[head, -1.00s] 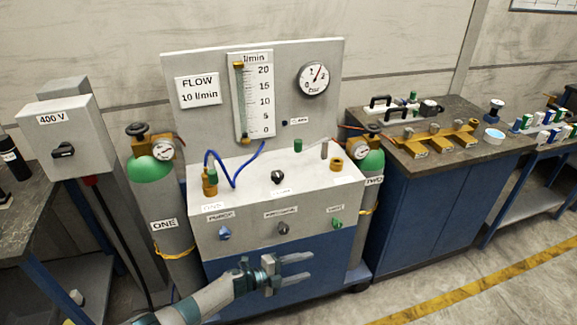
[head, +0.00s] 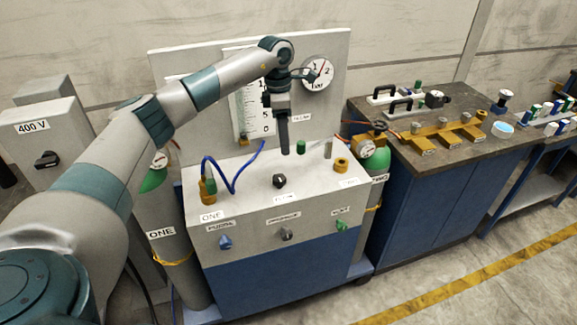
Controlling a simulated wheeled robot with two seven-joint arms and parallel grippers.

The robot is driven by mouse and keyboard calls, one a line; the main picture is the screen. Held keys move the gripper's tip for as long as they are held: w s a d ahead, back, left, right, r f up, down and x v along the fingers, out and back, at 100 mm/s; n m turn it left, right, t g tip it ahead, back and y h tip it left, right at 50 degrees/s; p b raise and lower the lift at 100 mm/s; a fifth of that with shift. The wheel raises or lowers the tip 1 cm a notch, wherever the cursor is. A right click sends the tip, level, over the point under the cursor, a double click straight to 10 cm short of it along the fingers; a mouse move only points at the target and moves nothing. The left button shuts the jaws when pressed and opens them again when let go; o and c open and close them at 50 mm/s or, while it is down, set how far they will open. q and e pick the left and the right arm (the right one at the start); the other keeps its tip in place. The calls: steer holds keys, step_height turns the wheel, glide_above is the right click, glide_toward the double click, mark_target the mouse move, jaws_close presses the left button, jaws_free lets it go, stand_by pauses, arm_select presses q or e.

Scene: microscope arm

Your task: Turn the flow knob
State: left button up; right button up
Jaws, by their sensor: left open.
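A small black knob (head: 279,181) stands on the sloping grey top of the gas panel, above a small label too blurred to read for sure. My left gripper (head: 284,151) points down above and behind this knob in the picture, apart from it. It is open and empty, with its fingers seen nearly edge-on, one covering the other. The flow tube scale (head: 251,108) on the upright board is partly hidden by my left arm. My right gripper is not in view.
A blue hose (head: 235,178), a green fitting (head: 301,145) and a brass fitting (head: 341,164) stand around the knob. Blue (head: 225,242), grey (head: 287,234) and green (head: 341,225) knobs sit on the front face. A pressure gauge (head: 318,73) is behind my wrist.

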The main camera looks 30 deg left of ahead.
mark_target(279, 177)
arm_select(q)
steer(key=shift+y, duration=0.5)
steer(key=f+p, duration=0.2)
steer(key=f, duration=0.2)
steer(key=a+f+p, duration=0.1)
steer(key=f+p, duration=0.1)
steer(key=f, duration=0.3)
steer(key=a+f+p, duration=0.1)
steer(key=f+p, duration=0.2)
steer(key=f, duration=0.2)
steer(key=shift+w+f, duration=0.1)
steer(key=shift+f, duration=0.45)
steer(key=shift+c, duration=0.7)
steer(key=shift+a, duration=0.1)
steer(key=c, duration=0.9)
